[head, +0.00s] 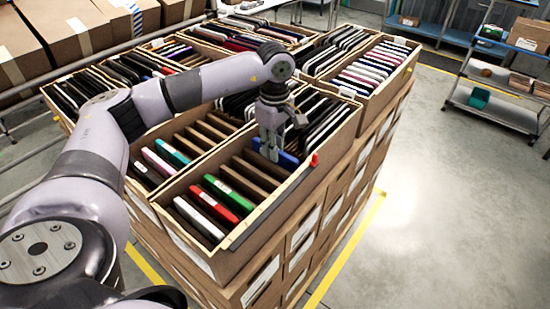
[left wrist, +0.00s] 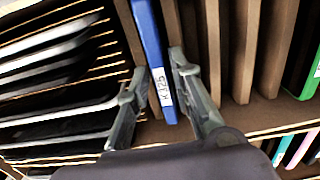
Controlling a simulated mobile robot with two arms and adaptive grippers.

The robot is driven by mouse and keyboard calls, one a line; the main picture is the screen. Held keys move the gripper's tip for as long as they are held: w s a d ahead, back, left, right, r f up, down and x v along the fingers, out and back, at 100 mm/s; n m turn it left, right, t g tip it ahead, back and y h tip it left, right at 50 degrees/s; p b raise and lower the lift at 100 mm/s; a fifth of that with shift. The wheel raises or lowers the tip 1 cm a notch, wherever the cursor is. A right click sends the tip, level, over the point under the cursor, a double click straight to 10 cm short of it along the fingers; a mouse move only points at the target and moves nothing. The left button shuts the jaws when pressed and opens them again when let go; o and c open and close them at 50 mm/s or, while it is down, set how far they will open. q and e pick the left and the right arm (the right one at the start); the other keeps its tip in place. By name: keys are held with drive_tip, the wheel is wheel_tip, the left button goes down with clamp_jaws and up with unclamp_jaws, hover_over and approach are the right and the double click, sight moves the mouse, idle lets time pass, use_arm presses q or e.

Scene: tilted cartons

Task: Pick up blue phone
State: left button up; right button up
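The blue phone (head: 287,160) stands on edge in the front carton, in a row with cardboard dividers and other phones. The left wrist view shows its long blue edge (left wrist: 149,40) with a white label. My left gripper (head: 270,143) points down over the carton at the blue phone. In the left wrist view its two fingers (left wrist: 156,85) are apart, one on each side of the phone's near end. A gap shows between the left finger and the phone; the right finger is very close to it, and I cannot tell whether it touches. My right gripper is not in view.
Brown dividers (left wrist: 243,50) stand close on the right of the blue phone in the wrist view, dark phones (left wrist: 60,100) on the left. In the head view, red (head: 228,194) and green (head: 222,187) phones are nearer. A red clip (head: 314,160) sits on the carton rim.

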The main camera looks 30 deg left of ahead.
use_arm(q)
clamp_jaws()
drive_tip(key=shift+r, duration=0.15)
